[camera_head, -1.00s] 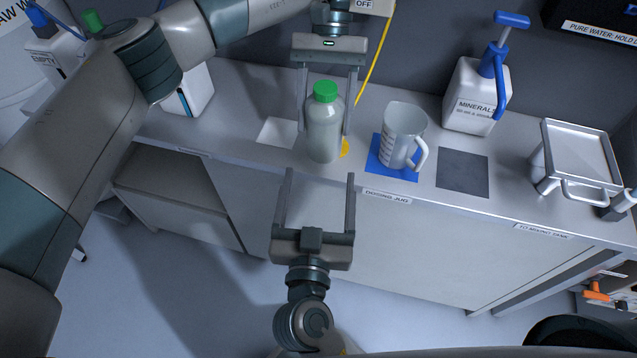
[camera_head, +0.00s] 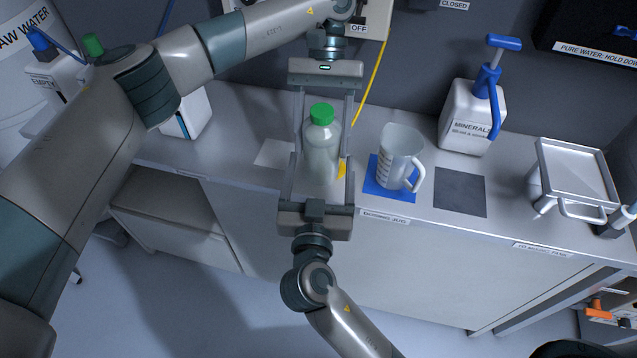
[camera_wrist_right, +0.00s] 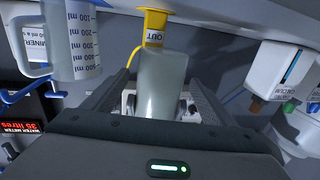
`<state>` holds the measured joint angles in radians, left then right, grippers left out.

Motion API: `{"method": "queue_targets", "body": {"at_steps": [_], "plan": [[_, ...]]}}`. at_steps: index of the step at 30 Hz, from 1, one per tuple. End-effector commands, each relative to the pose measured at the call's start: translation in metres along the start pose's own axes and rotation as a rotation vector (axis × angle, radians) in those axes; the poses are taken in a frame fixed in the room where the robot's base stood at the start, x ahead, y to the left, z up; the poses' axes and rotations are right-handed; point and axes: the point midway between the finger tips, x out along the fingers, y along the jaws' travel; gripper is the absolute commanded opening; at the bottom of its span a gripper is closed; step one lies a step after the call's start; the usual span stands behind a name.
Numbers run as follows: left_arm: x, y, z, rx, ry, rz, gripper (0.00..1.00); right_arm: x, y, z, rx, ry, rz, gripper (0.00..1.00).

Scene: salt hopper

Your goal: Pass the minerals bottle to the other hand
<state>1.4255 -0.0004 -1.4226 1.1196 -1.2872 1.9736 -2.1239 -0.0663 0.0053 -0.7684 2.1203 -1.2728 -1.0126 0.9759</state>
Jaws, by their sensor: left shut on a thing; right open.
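A pale translucent bottle with a green cap (camera_head: 322,150) is upright at the counter's front, no label readable on it; I take it as the minerals bottle. My left gripper (camera_head: 323,138) reaches from the back and is shut on it. My right gripper (camera_head: 321,160) reaches from the front, open, its two fingers on either side of the bottle's lower body. In the right wrist view the bottle (camera_wrist_right: 162,85) stands between the right fingers, with gaps visible on both sides. A white pump container labelled MINERALS (camera_head: 470,118) stands at the back right.
A clear measuring jug (camera_head: 400,158) stands on a blue mat (camera_head: 388,188) just right of the bottle. A dark square (camera_head: 461,192) and a lidded metal vessel (camera_head: 573,175) lie farther right. A yellow outlet marked OUT (camera_wrist_right: 153,25) shows near the bottle.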

Motion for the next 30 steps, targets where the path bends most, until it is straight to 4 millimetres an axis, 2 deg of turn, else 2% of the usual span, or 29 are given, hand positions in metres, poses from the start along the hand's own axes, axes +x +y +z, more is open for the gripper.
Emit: {"method": "queue_targets", "body": {"at_steps": [3, 7, 19, 26, 27, 30], "plan": [[-0.001, 0.000, 0.000, 0.001, 0.000, 0.000, 0.17, 0.014, 0.000, -0.001, -0.001, 0.002, 0.000, 0.79], [-0.001, 0.000, 0.000, 0.001, 0.000, 0.000, 0.17, 0.022, 0.000, 0.000, -0.001, 0.001, 0.000, 0.79], [-0.001, 0.000, 0.001, 0.001, 0.000, 0.000, 0.17, 0.026, 0.000, 0.000, 0.000, 0.000, 0.000, 0.79], [-0.001, 0.000, 0.000, 0.001, 0.000, 0.000, 0.17, 0.026, 0.000, 0.000, 0.000, 0.000, 0.000, 0.23], [-0.001, 0.000, 0.001, 0.001, 0.000, 0.000, 0.59, 0.026, 0.000, -0.002, 0.001, 0.003, 0.000, 0.17], [-0.001, 0.000, 0.000, 0.000, 0.000, 0.000, 0.78, 0.026, 0.000, -0.002, 0.001, 0.003, 0.000, 0.17]]}}
